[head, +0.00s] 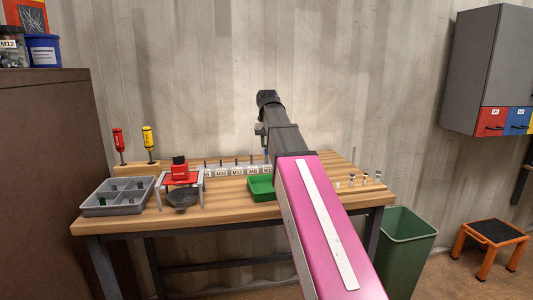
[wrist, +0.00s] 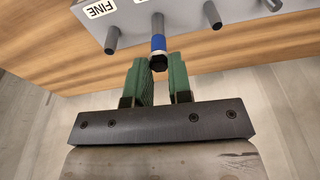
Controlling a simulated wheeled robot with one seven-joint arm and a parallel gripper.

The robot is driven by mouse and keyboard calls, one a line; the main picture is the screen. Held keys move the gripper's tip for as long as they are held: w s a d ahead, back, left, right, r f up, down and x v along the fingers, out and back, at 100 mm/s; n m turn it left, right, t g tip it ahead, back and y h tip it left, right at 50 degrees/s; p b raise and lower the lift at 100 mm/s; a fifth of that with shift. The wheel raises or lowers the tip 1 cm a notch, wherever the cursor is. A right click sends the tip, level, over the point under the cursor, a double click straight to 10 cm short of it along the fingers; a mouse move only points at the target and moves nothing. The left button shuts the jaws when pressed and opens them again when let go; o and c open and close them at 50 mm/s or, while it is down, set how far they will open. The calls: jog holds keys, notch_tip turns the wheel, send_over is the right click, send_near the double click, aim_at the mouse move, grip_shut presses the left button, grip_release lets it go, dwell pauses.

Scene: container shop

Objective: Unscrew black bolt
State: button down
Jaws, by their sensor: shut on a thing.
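The black bolt (wrist: 158,63) has a dark hexagonal head and shows in the wrist view between the tips of my gripper (wrist: 157,72). The green jaws are shut on it from both sides. Just beyond the head is a blue band (wrist: 158,43), in line with a grey post (wrist: 158,22) on a light grey rack (wrist: 185,14). In the head view my arm covers this spot, and the bolt cannot be made out.
Other grey posts (wrist: 212,15) stand close on both sides. On the wooden bench (head: 230,198) are a grey divided tray (head: 118,209), a red-topped stand (head: 181,179), a green bin (head: 262,187) and labelled blocks (head: 238,170). Two screwdrivers (head: 149,141) stand at the back left.

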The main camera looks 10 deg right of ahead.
jog(key=shift+n, duration=0.8)
jog(key=shift+r, duration=0.1)
jog(key=shift+r, duration=0.1)
jog(key=shift+r, duration=2.6)
jog(key=shift+s, duration=0.15)
